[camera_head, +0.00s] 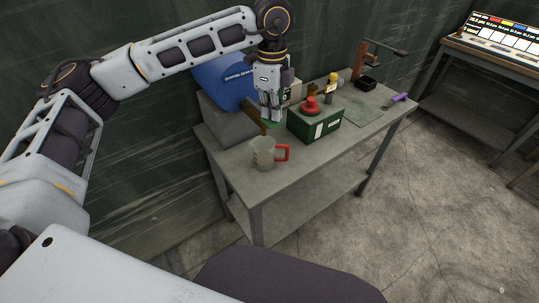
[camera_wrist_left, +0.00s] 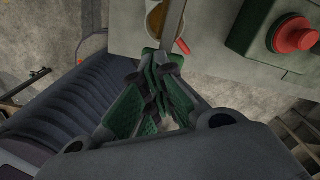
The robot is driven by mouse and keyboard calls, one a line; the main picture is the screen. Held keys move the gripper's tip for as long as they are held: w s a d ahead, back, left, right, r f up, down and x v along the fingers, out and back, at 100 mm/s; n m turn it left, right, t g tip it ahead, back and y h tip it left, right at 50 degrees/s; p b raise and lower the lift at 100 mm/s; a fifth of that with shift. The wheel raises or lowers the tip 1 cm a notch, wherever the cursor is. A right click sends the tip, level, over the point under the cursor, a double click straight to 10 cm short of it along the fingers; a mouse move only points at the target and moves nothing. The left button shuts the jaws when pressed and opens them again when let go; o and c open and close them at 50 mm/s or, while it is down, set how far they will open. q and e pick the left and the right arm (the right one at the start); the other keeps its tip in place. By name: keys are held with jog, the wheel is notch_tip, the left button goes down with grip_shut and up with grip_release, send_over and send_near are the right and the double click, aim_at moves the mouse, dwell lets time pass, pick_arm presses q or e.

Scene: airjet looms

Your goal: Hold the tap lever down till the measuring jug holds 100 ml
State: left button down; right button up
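The measuring jug (camera_head: 263,154), pale with a red handle, stands upright on the bench near its front left. In the left wrist view a round rim with amber colour inside (camera_wrist_left: 154,18) shows beside the red handle; I cannot read a level. A blue container (camera_head: 222,82) lies on a grey block behind the jug. A brown bar, seemingly the tap lever (camera_head: 253,117), slants from it toward the jug. My left gripper (camera_head: 269,119) points down at the bar, its green fingertips (camera_wrist_left: 160,58) together. Whether they touch the bar is unclear. My right gripper is not in view.
A green box with a red button (camera_head: 312,105) stands right of my left gripper. Small containers (camera_head: 331,86), a dark stand (camera_head: 366,62) and a purple item (camera_head: 399,98) are farther right. The bench front (camera_head: 318,160) is clear. Another bench holds a lit panel (camera_head: 505,28).

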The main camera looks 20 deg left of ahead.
pick_arm(q)
notch_tip(320, 180, up, 8)
jog(key=p, duration=0.3)
jog(key=shift+p, duration=0.4)
dwell(0.8)
